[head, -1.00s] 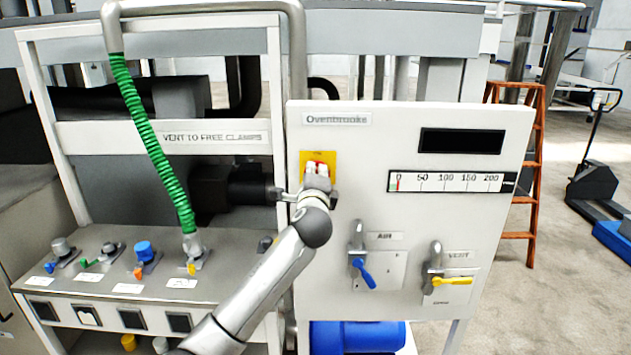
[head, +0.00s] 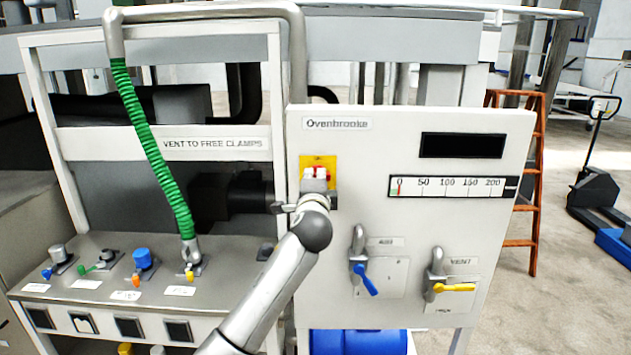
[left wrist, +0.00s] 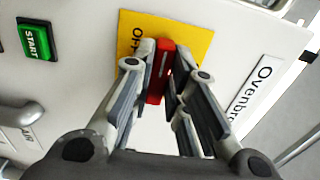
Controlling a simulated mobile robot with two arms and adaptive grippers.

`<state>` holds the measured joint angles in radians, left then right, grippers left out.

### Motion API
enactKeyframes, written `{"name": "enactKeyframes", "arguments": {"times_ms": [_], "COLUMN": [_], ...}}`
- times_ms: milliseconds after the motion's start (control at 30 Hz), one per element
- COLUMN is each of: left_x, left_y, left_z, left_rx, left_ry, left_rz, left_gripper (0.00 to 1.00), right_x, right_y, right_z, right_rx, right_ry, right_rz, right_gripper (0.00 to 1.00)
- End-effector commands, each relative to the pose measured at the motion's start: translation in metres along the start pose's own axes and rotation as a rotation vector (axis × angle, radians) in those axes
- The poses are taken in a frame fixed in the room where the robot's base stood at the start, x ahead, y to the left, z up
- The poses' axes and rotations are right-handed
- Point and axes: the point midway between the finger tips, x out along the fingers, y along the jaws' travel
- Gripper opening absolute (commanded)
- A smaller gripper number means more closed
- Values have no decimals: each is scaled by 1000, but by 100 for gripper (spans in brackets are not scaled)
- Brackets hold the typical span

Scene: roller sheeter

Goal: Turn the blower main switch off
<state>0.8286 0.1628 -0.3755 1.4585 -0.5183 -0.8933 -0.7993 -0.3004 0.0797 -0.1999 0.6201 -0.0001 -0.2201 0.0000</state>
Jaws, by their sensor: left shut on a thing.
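The blower main switch is a red handle (left wrist: 163,62) on a yellow plate (left wrist: 198,38), mounted on the white Ovenbrooke panel (head: 345,290). In the head view the yellow plate (head: 318,160) is at the panel's upper left, and my gripper covers much of the switch. My left gripper (head: 318,177) reaches it from below and in front. In the left wrist view the fingers (left wrist: 157,76) lie on both sides of the red handle and are shut on it. The letters "OF" show on the plate beside the handle; the rest is hidden. My right gripper is in neither view.
A green START button (left wrist: 36,40) sits on the panel near the switch. Below are a blue air lever (head: 364,277) and a yellow vent lever (head: 453,287). A green coiled hose (head: 152,150) hangs at left. An orange ladder (head: 521,240) stands behind at right.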

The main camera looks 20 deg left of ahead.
Motion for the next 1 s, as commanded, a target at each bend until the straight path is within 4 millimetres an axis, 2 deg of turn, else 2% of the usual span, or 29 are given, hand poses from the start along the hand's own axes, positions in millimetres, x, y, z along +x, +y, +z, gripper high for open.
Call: {"name": "enactKeyframes", "arguments": {"times_ms": [67, 100, 233, 667, 867, 1000], "left_x": [0, 0, 0, -5, -30, -55], "left_y": [2, 2, 2, 1, 1, 1], "left_z": [0, 0, 0, 0, 0, -1], "left_rx": [-6, -6, -4, -3, -2, -3], "left_ry": [-1, -1, 0, 1, 2, 2], "left_rz": [4, 5, 4, 1, 1, 1], "left_gripper": [0, 20, 37, 37, 37, 37], "right_x": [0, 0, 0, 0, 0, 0], "right_y": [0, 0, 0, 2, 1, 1], "right_z": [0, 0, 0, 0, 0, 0], "right_rx": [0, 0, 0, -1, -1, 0], "right_ry": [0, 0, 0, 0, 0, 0], "right_rz": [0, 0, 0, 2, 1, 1], "right_gripper": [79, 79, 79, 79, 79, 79]}}
